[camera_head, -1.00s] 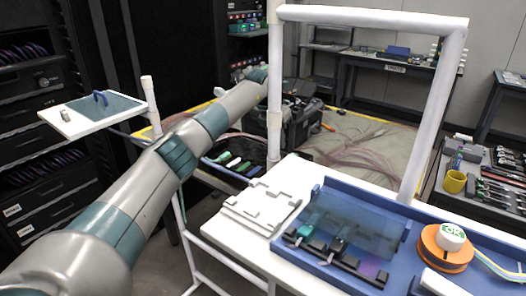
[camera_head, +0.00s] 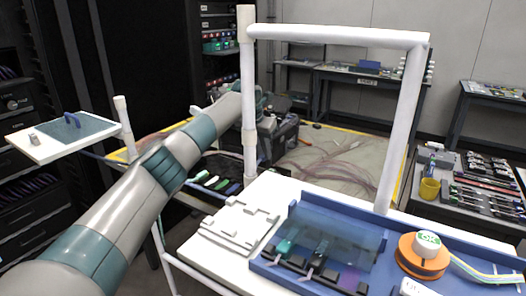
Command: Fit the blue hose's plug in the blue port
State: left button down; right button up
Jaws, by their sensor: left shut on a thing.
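My left arm reaches from the lower left into the back of the scene. Its gripper (camera_head: 263,103) is small and partly hidden, just right of the white upright post that crosses in front of the wrist. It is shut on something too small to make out. I cannot pick out the blue hose, its plug or the blue port with certainty. Rows of small coloured fittings (camera_head: 222,44) sit in the dark rack behind, above and left of the gripper. My right gripper is not in view.
A white frame (camera_head: 340,36) stands over the bench. A dark equipment case (camera_head: 280,135) is on the floor near the gripper. A black tray (camera_head: 215,183) holds several coloured pieces. A blue tray (camera_head: 455,258) with an orange spool (camera_head: 423,256) lies at the right.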

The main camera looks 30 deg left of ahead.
aim_at(262, 161)
pick_arm(q)
jog(key=shift+f+b, duration=0.55)
jog(key=shift+f, duration=1.8)
jog(key=shift+s, duration=0.1)
jog(key=shift+s+d+p, duration=0.25)
jog(key=shift+s+d, duration=0.1)
jog(key=shift+s, duration=0.65)
jog(key=shift+s+d+p, duration=0.2)
jog(key=shift+s+d, duration=0.15)
jog(key=shift+s, duration=0.7)
jog(key=shift+s+d+p, duration=0.25)
jog(key=shift+s+d, duration=0.1)
jog(key=shift+s, duration=0.65)
jog(key=shift+f, duration=0.15)
jog(key=shift+f+b, duration=0.95)
jog(key=shift+f, duration=1)
jog(key=shift+f+b, duration=0.4)
jog(key=shift+f, duration=0.55)
jog(key=c, duration=1.6)
grip_release()
jog(key=shift+s, duration=0.1)
